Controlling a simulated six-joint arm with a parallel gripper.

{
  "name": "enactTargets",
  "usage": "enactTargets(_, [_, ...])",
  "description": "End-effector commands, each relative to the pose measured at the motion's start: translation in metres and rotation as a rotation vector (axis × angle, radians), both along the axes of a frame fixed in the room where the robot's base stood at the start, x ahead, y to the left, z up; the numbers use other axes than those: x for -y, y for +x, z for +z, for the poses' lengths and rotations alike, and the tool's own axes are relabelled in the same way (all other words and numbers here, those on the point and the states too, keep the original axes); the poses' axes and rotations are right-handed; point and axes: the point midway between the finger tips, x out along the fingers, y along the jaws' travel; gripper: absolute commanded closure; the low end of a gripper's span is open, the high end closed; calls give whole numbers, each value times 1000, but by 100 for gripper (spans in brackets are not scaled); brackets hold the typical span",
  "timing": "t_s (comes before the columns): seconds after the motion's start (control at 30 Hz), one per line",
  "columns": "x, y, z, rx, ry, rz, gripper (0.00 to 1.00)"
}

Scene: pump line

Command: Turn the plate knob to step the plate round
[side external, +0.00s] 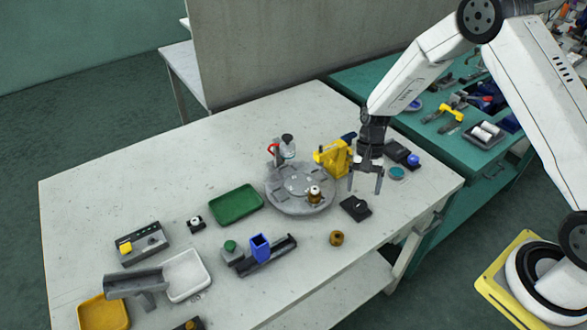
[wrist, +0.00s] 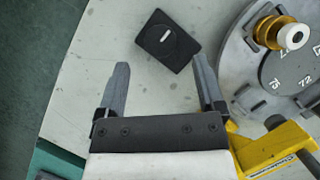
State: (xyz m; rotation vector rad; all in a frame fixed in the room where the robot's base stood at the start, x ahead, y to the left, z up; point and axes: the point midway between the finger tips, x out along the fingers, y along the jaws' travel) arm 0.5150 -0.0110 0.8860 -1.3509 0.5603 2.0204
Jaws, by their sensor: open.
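The plate knob (side external: 356,207) is a round black dial with a white mark on a small dark box, on the table just right of the round plate. In the wrist view the knob (wrist: 167,38) lies ahead of the fingertips, apart from them. The grey round plate (side external: 287,205) carries a brass part with a white top (side external: 314,192); its numbered disc (wrist: 288,72) shows at the right of the wrist view. My gripper (side external: 364,190) is open and empty, above the table beside the knob. It also shows in the wrist view (wrist: 161,66).
A yellow clamp-like tool (side external: 333,158) stands close behind my gripper, near the plate. A brass piece (side external: 337,238) lies in front of the knob. A green tray (side external: 236,205) and a blue holder on a black rail (side external: 260,247) are further left. The table's right edge is near.

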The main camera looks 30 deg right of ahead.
Motion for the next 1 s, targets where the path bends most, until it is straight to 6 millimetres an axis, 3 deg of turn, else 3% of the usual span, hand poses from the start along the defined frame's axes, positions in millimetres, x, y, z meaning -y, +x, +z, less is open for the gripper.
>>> enactTargets(0.33, [-11,-11,-37,-1,0,0,13])
enactTargets(0.77, [-13,-13,-44,1,-1,0,13])
enactTargets(1.0, [-13,-13,-44,1,-1,0,86])
